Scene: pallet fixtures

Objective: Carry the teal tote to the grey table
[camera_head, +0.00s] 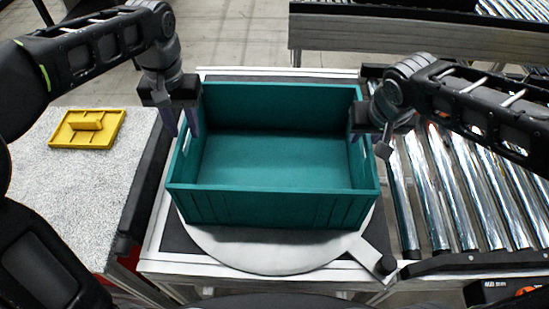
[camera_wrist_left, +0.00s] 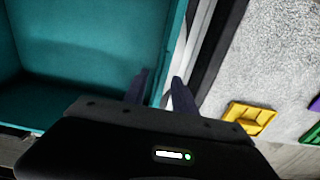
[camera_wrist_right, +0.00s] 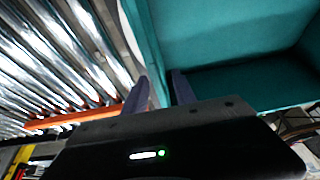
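The teal tote (camera_head: 275,207) stands upright and looks empty on a round grey plate (camera_head: 265,250) in the middle of the head view. My left gripper (camera_head: 183,122) is at the tote's left wall, pointing down. In the left wrist view its fingers (camera_wrist_left: 160,84) are apart, one on each side of the wall line. My right gripper (camera_head: 372,140) is at the right wall. In the right wrist view its fingers (camera_wrist_right: 158,85) are also apart, astride the wall line. Contact with the tote cannot be told. A speckled light-grey table top (camera_head: 75,190) is at the left.
A yellow tray-like piece (camera_head: 87,128) lies on the speckled top, whose near part is clear. Green and purple pieces show at the left wrist view's edge. A roller conveyor (camera_head: 455,185) runs along the right. Another conveyor (camera_head: 420,35) stands behind the tote.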

